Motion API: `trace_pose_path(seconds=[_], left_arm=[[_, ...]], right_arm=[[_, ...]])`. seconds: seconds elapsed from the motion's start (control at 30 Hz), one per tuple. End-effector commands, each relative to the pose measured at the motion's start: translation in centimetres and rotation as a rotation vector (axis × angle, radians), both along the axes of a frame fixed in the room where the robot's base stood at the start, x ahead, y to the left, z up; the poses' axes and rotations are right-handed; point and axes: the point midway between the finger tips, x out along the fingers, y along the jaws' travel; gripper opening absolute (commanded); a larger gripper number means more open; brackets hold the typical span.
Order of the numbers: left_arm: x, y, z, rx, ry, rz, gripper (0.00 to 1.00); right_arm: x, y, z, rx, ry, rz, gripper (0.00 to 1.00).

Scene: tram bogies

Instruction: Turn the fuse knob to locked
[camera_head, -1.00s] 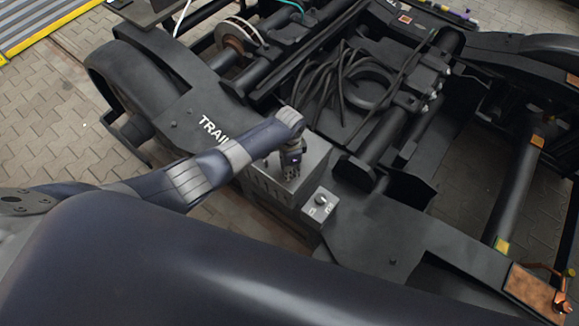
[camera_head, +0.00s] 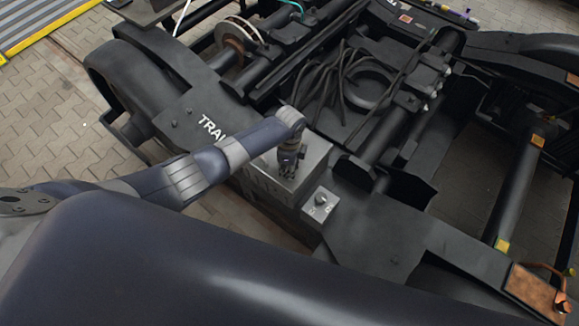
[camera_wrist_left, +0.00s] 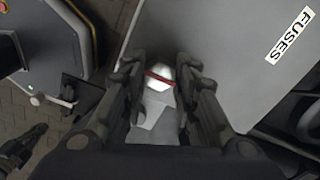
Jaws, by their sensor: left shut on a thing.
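The fuse box (camera_head: 314,160) is a grey metal box on the bogie frame, and its lid with the "FUSES" label (camera_wrist_left: 289,35) shows in the left wrist view. The fuse knob (camera_wrist_left: 160,74) is pale with a red stripe across it. My left gripper (camera_wrist_left: 160,80) points down at the lid, its two dark fingers shut on the knob from both sides. In the head view my left gripper (camera_head: 287,174) hides the knob. My right gripper is in neither view.
A small grey box with a round switch (camera_head: 321,200) stands beside the fuse box. Black cables (camera_head: 345,82) lie in the frame behind it. The dark bogie beams surround the fuse box. Paving (camera_head: 45,120) is clear at the left.

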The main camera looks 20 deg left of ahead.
Motion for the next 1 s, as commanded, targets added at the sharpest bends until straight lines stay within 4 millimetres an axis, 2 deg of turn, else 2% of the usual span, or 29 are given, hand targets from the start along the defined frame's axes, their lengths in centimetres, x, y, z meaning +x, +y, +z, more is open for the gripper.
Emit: trace_pose_path(seconds=[0.37,0.4,0.47,0.83,1.0], left_arm=[[0.0,-0.1,0.0,-0.001,-0.001,-0.006,0.04],[0.0,-0.1,0.0,-0.001,-0.001,-0.006,0.34],[0.0,-0.1,0.0,-0.001,-0.001,-0.006,0.48],[0.0,0.0,0.1,0.0,-0.001,-0.005,0.48],[0.1,0.0,1.4,-0.001,-0.003,-0.005,0.48]], right_arm=[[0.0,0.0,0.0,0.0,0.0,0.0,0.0],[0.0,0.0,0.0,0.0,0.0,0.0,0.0],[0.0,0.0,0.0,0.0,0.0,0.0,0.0],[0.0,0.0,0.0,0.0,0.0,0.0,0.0],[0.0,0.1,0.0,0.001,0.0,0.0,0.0]])
